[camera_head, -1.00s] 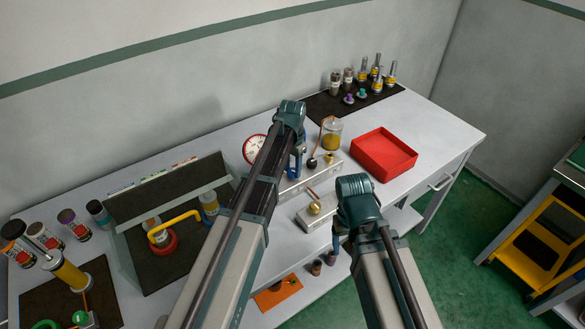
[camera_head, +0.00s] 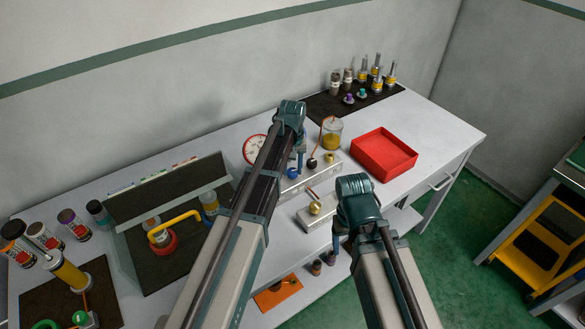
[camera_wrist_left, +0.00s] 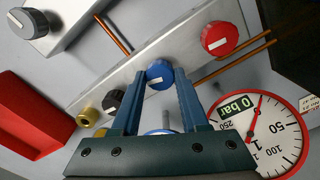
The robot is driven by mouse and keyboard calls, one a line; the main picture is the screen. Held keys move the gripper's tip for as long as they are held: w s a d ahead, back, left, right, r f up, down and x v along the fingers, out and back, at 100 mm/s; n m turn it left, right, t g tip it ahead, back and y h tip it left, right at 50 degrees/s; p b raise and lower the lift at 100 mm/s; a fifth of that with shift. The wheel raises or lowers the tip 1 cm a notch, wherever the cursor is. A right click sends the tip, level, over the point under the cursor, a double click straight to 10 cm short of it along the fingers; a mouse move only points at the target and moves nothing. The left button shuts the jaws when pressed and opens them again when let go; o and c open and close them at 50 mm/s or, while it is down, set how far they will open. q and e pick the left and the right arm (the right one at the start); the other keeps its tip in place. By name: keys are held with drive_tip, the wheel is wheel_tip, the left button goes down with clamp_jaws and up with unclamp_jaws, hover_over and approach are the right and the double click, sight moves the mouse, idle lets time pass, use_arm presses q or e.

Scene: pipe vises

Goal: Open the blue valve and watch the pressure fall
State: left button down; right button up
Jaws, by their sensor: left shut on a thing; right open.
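The blue valve knob (camera_wrist_left: 160,74) sits on a grey metal manifold block (camera_wrist_left: 142,88). A white mark shows on its face. My left gripper (camera_head: 299,166) is over the block, and in the left wrist view its two fingers (camera_wrist_left: 161,80) are shut on the blue knob from both sides. The round pressure gauge (camera_wrist_left: 262,135) has a white dial, a red rim and a red needle. A green panel on it reads "0 bar". In the head view my left arm partly covers the gauge (camera_head: 254,149). My right gripper (camera_head: 335,245) is open and empty near the table's front edge.
A red knob (camera_wrist_left: 220,38), a black knob (camera_wrist_left: 113,100) and a brass fitting (camera_wrist_left: 88,117) share the block. A second block with a grey knob (camera_wrist_left: 35,22) is close by. A red tray (camera_head: 384,154) and a jar (camera_head: 332,134) stand to the right.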

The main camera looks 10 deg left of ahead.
sight(292, 171)
use_arm(q)
drive_tip(key=shift+n, duration=0.3)
idle(0.4)
drive_tip(key=shift+c, duration=2.1)
unclamp_jaws()
drive_tip(key=shift+r, duration=0.1)
wheel_tip(292, 171, up, 14)
drive_tip(key=p, duration=1.4)
drive_tip(key=shift+f, duration=0.2)
